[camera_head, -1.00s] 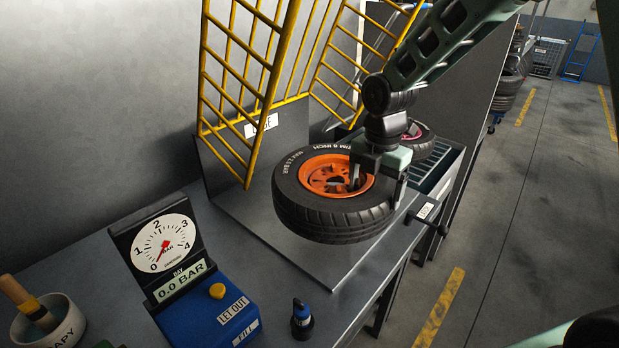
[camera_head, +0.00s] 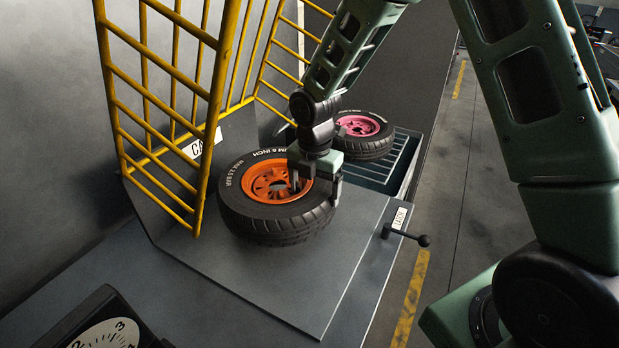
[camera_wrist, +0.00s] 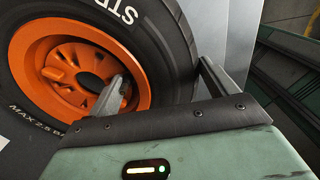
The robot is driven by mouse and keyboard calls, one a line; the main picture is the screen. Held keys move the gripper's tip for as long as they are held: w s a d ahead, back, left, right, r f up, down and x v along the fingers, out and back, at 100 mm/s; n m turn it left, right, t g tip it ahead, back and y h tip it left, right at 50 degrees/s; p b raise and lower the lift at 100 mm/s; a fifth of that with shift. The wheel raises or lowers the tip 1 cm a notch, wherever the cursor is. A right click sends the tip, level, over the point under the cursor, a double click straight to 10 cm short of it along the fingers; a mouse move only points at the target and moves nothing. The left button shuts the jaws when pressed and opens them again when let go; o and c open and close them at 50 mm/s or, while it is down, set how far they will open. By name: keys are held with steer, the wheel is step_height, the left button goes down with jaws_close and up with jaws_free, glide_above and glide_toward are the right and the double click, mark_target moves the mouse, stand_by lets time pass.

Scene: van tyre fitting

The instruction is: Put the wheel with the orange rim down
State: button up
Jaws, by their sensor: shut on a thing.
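The wheel with the orange rim (camera_head: 245,213) lies flat, rim face up, at the grey plate (camera_head: 300,285) in front of the yellow cage. I cannot tell whether its underside touches the plate. My gripper (camera_head: 314,184) is shut on the right side of this wheel, one finger inside the rim and the other outside the tyre. In the wrist view the tyre (camera_wrist: 165,40) passes between the two fingers, and the orange rim (camera_wrist: 75,65) fills the left. The wheel's underside is hidden.
The yellow cage (camera_head: 206,120) stands open at the left and behind the wheel. A wheel with a pink rim (camera_head: 365,135) lies on a slatted rack (camera_head: 402,165) behind. A black-knobbed lever (camera_head: 405,235) sticks out at the plate's right. The plate's front is clear.

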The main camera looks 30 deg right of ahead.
steer(key=shift+w+f+p, duration=0.1)
steer(key=shift+f+p, duration=0.45)
steer(key=shift+f, duration=1.75)
steer(key=shift+f, duration=0.15)
steer(key=o, duration=1.9)
step_height(320, 180, up, 11)
steer(key=b, duration=0.3)
steer(key=shift+r, duration=0.35)
steer(key=shift+s+a+r, duration=0.15)
steer(key=shift+s+r, duration=0.05)
steer(key=shift+r, duration=0.05)
steer(key=s+a+r+m, duration=0.1)
steer(key=s+a+m, duration=0.2)
steer(key=s, duration=0.6)
steer(key=s+a+r+m, duration=0.1)
steer(key=s+a+m, duration=0.3)
steer(key=s+m, duration=0.4)
steer(key=s+a+r+m, duration=0.1)
steer(key=s+a+m, duration=0.3)
steer(key=s, duration=0.6)
steer(key=shift+a+r+m+y, duration=0.25)
steer(key=shift+r+m+y, duration=0.05)
steer(key=shift+m, duration=0.9)
